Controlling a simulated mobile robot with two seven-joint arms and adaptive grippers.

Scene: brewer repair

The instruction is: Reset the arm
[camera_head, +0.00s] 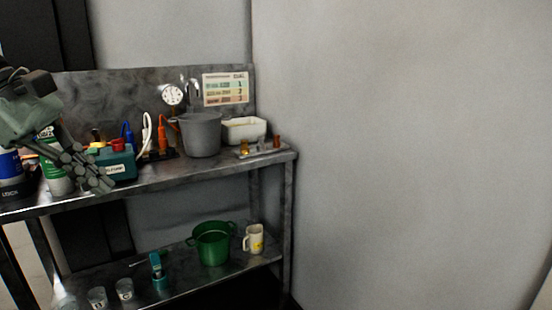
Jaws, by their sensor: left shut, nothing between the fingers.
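My left gripper (88,170) comes in from the left edge in the head view. The fingers look shut and hold nothing. I cannot tell whether they touch the container. My right gripper is not in the view.
The lower shelf holds a green pot (211,243), a mug (253,239) and small cups. A bare wall (410,150) fills the right side.

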